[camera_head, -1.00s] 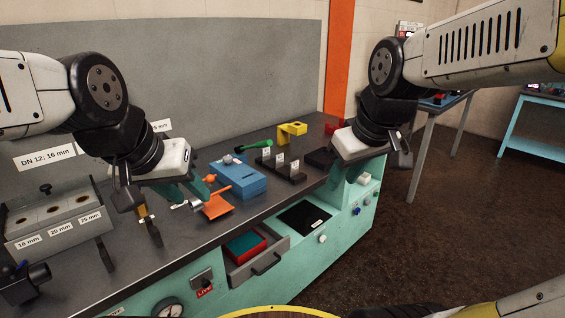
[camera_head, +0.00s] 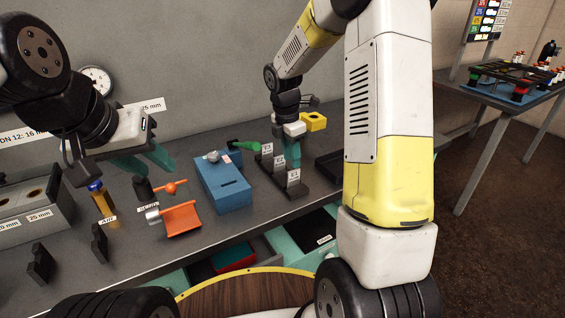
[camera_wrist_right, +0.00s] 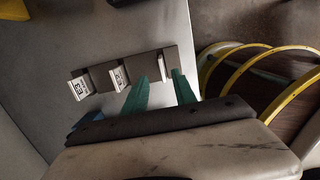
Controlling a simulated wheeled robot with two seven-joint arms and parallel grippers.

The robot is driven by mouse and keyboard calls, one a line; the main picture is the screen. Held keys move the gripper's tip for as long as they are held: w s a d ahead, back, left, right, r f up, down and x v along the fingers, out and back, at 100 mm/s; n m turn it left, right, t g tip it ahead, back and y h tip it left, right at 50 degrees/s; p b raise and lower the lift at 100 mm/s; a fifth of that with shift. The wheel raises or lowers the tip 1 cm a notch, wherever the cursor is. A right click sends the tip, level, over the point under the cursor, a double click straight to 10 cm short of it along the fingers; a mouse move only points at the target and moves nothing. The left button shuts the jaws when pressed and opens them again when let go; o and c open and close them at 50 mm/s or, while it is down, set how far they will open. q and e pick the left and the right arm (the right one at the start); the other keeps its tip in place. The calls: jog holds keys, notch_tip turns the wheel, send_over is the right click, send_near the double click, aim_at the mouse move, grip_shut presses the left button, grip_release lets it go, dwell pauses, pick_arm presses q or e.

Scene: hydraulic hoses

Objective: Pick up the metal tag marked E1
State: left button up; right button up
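Several white tags stand in a dark rack (camera_head: 312,185) on the bench. In the head view I see a far tag (camera_head: 267,149), a middle tag (camera_head: 279,161) and a near tag (camera_head: 293,176). The right wrist view shows a left tag (camera_wrist_right: 81,87), a middle tag (camera_wrist_right: 118,77) and a right tag (camera_wrist_right: 162,68) seen edge-on. Their marks are too small or turned to read surely, so I cannot tell which is E1. My right gripper (camera_wrist_right: 161,77) is open over the rack, its fingers either side of the right tag. My left gripper (camera_head: 148,162) is open and empty over the bench.
A blue box (camera_head: 222,183) stands left of the rack, with a green-handled tool (camera_head: 243,145) behind it. An orange holder (camera_head: 180,218) lies nearer. A yellow block (camera_head: 313,121) stands at the back. An open drawer (camera_head: 268,250) is below the bench edge.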

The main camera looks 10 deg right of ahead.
aim_at(294, 175)
jog(key=f, duration=0.5)
jog(key=d+f, duration=0.1)
jog(key=f, duration=0.1)
jog(key=shift+f, duration=0.2)
jog(key=shift+s, duration=0.1)
jog(key=shift+a, duration=0.1)
grip_shut()
